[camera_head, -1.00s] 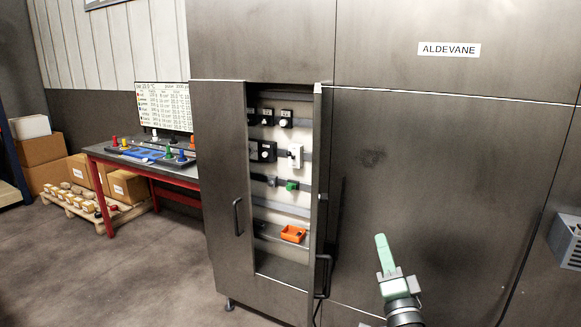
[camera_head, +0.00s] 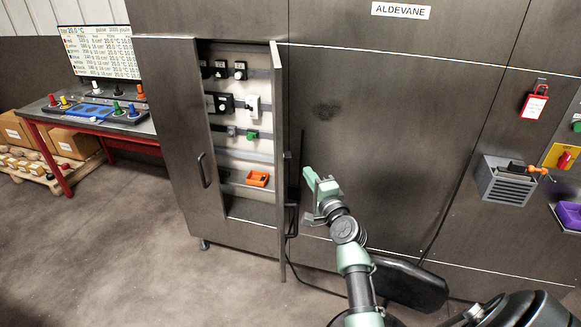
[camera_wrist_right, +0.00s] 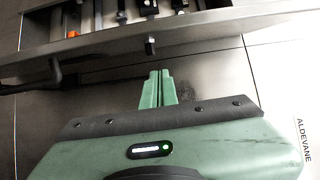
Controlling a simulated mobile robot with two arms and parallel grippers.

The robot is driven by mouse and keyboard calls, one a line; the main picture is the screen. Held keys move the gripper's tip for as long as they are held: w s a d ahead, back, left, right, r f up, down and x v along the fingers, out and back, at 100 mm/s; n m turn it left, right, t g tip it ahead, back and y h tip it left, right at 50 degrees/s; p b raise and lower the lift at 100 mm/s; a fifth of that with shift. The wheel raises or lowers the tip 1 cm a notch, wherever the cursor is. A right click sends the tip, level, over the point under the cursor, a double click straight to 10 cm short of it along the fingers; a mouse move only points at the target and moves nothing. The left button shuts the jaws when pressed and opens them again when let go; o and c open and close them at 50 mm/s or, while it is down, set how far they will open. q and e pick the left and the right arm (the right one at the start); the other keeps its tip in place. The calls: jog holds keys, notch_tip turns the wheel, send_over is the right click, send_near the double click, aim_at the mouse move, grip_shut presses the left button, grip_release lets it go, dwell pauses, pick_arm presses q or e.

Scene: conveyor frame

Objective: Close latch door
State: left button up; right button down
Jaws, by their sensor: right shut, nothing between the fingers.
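The grey cabinet's right door (camera_head: 277,160) stands swung open, nearly edge-on, with a black handle (camera_head: 292,218) low on its outer side. My right gripper (camera_head: 308,180), green and shut with nothing in it, is just right of this door on its outer side. In the right wrist view the shut fingers (camera_wrist_right: 157,88) point at the door (camera_wrist_right: 205,27), where a small black block (camera_wrist_right: 151,45) sticks out. The door handle (camera_wrist_right: 55,76) is to the left there. A gap seems to remain between fingertips and door. My left gripper is not in view.
The cabinet's left panel (camera_head: 165,130) has its own handle (camera_head: 204,170). Inside are switches and an orange bin (camera_head: 258,179). A grey basket (camera_head: 505,182) and red tag (camera_head: 535,102) are on the wall at right. A red-legged table (camera_head: 65,135) stands left.

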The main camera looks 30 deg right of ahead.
jog(key=w+a, duration=0.1)
jog(key=w+p, duration=0.1)
jog(key=w, duration=0.1)
jog(key=w+a, duration=0.1)
jog(key=w, duration=0.1)
jog(key=shift+w+a, duration=0.15)
jog(key=shift+a, duration=0.2)
jog(key=shift+a, duration=0.1)
